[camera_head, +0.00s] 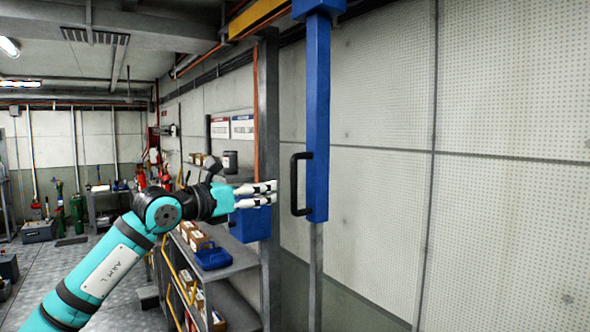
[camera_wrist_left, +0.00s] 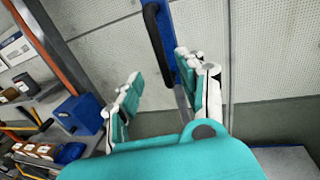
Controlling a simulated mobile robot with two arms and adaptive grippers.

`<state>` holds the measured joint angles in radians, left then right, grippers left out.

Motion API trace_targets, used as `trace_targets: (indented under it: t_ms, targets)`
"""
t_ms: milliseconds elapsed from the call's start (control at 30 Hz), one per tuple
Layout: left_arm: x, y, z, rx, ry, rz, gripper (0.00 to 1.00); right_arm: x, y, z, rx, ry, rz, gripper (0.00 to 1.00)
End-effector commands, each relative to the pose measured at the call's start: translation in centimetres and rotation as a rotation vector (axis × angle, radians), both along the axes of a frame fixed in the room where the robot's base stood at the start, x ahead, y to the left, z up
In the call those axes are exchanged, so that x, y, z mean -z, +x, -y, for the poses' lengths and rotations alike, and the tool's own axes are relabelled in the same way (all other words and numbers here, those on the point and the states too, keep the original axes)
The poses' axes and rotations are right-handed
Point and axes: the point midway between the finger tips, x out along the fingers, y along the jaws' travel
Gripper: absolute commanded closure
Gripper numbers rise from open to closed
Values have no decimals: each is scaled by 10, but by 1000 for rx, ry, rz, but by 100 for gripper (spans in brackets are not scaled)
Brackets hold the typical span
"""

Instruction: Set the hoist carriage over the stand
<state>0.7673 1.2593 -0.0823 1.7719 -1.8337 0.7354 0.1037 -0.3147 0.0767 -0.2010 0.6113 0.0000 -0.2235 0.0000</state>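The hoist carriage's blue upright arm (camera_head: 317,120) hangs below the yellow overhead rail (camera_head: 255,17). A black D-shaped handle (camera_head: 295,185) is fixed to its lower left side. My left gripper (camera_head: 274,192) points right at the handle and appears just short of it. In the left wrist view its two fingers (camera_wrist_left: 165,90) are spread apart with nothing between them. The handle (camera_wrist_left: 153,40) and the blue arm (camera_wrist_left: 165,15) show ahead of the fingers. My right gripper is not in view. I cannot make out the stand.
A grey post (camera_head: 268,120) stands left of the blue arm. A shelf (camera_head: 235,262) with boxes and a blue bin (camera_head: 212,258) is below and behind my left arm. A perforated wall (camera_head: 510,160) fills the right side. Open floor (camera_head: 85,255) lies at the left.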

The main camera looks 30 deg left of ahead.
Motion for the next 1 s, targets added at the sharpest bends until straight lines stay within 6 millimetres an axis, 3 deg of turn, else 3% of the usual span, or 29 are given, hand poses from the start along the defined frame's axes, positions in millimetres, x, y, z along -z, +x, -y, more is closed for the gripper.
trace_targets:
  t_ms: [33,267,500,933,1000]
  targets:
    - [-8,12,2,2,-7,2,60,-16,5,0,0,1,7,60]
    - [-6,61,12,1,-6,1,60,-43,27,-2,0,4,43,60]
    - [-2,96,19,0,-4,-1,60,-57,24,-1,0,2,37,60]
    - [1,106,21,-1,0,1,60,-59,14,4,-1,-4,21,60]
    - [1,106,21,-1,0,0,68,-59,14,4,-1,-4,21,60]
